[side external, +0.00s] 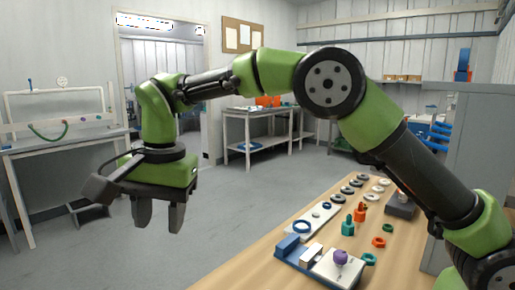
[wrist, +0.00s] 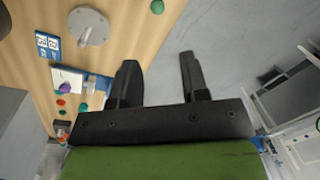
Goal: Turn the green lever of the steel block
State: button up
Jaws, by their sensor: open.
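My gripper (side external: 160,224) hangs fingers-down over the grey floor, left of the wooden bench and well apart from everything on it. In the wrist view my gripper (wrist: 157,60) is open, with nothing between its fingers. A pale block (side external: 328,269) with a purple knob (side external: 340,257) stands at the near end of the bench; the purple knob also shows at left in the wrist view (wrist: 65,88). I cannot tell whether it is the steel block. No green lever can be made out clearly. A small green round thing (wrist: 157,6) shows at the wrist view's top edge.
The bench (side external: 240,273) also holds a blue fixture (side external: 290,252), a green ring (side external: 369,259), an orange nut (side external: 379,242), a green bottle-shaped part (side external: 348,226), several dark and pale rings and a dark box (side external: 400,208). A grey disc (wrist: 88,27) shows in the wrist view. Around my gripper is free floor.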

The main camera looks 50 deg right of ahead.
jog(key=s+d+r+n+t+y, duration=0.1)
jog(key=s+d+r+n+t, duration=0.1)
jog(key=s+d+r, duration=0.7)
jog(key=shift+s+d+r+n+t, duration=0.35)
jog(key=shift+s+d+n+t, duration=0.1)
jog(key=shift+s+n, duration=0.2)
jog(key=w+a+f+m+g+h, duration=0.1)
jog(key=w+a+f+m+g, duration=0.15)
jog(key=w+a+f, duration=0.4)
jog(key=w+a+f+m+g+h, duration=0.1)
jog(key=w+a+f+m, duration=0.3)
jog(key=a+f, duration=0.5)
jog(key=f, duration=0.4)
jog(key=d+f, duration=0.1)
jog(key=f, duration=0.6)
jog(key=shift+d+f, duration=0.3)
jog(key=shift+d, duration=0.05)
